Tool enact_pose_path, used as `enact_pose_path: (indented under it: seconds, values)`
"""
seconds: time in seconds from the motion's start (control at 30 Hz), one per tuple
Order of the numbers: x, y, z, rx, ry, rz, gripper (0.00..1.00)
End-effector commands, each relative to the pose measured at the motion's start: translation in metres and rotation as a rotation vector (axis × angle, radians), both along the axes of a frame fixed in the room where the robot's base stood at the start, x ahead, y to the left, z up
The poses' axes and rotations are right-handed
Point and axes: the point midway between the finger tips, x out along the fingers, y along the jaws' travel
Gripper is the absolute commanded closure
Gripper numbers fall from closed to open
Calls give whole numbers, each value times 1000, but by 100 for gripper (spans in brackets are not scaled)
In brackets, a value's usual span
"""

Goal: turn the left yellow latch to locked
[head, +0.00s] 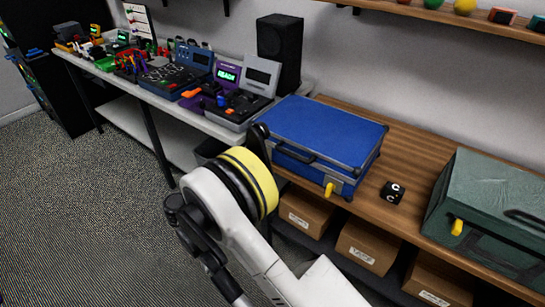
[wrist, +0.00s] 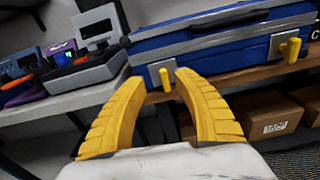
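The blue case (head: 320,132) lies closed on the wooden bench and also shows in the wrist view (wrist: 215,38). Its left yellow latch (wrist: 165,77) sits on a small silver plate on the front face, with its handle roughly upright in the wrist view. The head view does not show this latch; my arm is in front of that area. The right yellow latch (wrist: 290,48) of the case also shows in the head view (head: 331,188). My gripper (wrist: 158,73) is open and empty; the left latch appears between its fingertips, apparently beyond them, without visible contact.
A green case (head: 495,200) with a yellow latch stands at the right of the bench (head: 405,150). A small black cube (head: 392,192) lies between the cases. Cardboard boxes (head: 368,245) sit below. Electronic devices (head: 240,105) fill the table to the left.

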Motion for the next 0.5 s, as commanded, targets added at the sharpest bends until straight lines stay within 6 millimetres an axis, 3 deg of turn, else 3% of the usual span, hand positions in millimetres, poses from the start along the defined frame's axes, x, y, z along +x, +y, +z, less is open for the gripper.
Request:
enact_pose_path:
  seconds: [0.1,0.2,0.5]
  values:
    - [-7,12,-13,-65,-2,10,64]
    - [-5,12,-16,-84,-4,11,64]
    - [35,-21,-18,-83,-3,7,64]
